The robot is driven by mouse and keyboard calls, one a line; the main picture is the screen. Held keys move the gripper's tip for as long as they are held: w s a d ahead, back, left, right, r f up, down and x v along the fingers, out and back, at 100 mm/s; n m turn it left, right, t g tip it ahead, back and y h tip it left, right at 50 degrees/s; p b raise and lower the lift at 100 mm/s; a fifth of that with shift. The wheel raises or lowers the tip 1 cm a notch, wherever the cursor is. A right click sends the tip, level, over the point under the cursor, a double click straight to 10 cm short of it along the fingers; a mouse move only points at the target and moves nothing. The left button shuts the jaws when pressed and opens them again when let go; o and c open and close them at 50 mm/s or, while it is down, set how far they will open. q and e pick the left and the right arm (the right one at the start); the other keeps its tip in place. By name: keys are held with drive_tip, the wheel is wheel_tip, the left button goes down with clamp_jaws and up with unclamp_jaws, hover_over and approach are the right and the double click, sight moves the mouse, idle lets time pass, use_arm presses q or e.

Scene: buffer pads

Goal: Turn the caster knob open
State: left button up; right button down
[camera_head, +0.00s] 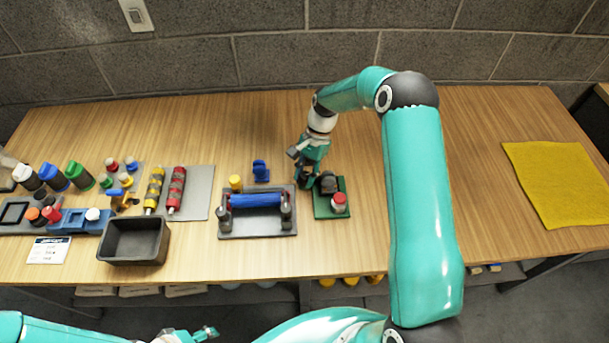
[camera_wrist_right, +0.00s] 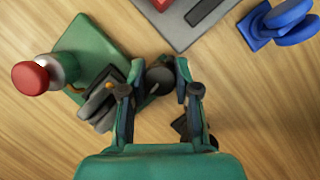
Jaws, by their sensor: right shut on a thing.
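A green plate (camera_head: 322,209) lies right of the table's middle and carries a dark grey block (camera_head: 328,183) and a red-capped post (camera_head: 339,201). In the right wrist view the green plate (camera_wrist_right: 95,55) shows with the red cap (camera_wrist_right: 30,78) at the left. My right gripper (camera_head: 322,168) reaches down at the plate's back edge. In the wrist view its fingers (camera_wrist_right: 158,92) are on both sides of a round dark grey knob (camera_wrist_right: 159,74), shut on it. The fingers partly hide the grey block beside it. My left gripper (camera_head: 208,332) is low at the bottom edge, away from the table; its opening is unclear.
A grey plate with a blue roller (camera_head: 255,199) stands left of the green plate, with a blue piece (camera_head: 261,171) behind. A black tray (camera_head: 134,241) and several bottles are farther left. A yellow cloth (camera_head: 562,182) lies at the right. Table between is clear.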

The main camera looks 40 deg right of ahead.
drive_tip(key=n, duration=0.1)
drive_tip(key=n+b, duration=0.1)
drive_tip(key=n+g+b, duration=0.1)
drive_tip(key=shift+w+a+f+n+h, duration=0.1)
drive_tip(key=shift+a+f+n+h, duration=0.15)
drive_tip(key=shift+n+h, duration=0.15)
drive_tip(key=n+g+b, duration=0.1)
drive_tip(key=n, duration=0.2)
drive_tip(key=shift+n+h+b, duration=0.3)
drive_tip(key=shift+h+b, duration=0.05)
drive_tip(key=shift+h, duration=0.05)
drive_tip(key=n+h, duration=0.1)
drive_tip(key=n, duration=0.1)
drive_tip(key=n+g+h+b, duration=0.1)
drive_tip(key=n, duration=0.2)
drive_tip(key=shift+n+h+b, duration=0.6)
drive_tip(key=shift+n+h, duration=0.3)
drive_tip(key=shift+n, duration=1.5)
drive_tip(key=shift+d, duration=0.1)
drive_tip(key=c, duration=0.8)
unclamp_jaws()
drive_tip(key=shift+c, duration=0.2)
drive_tip(key=shift+r, duration=0.1)
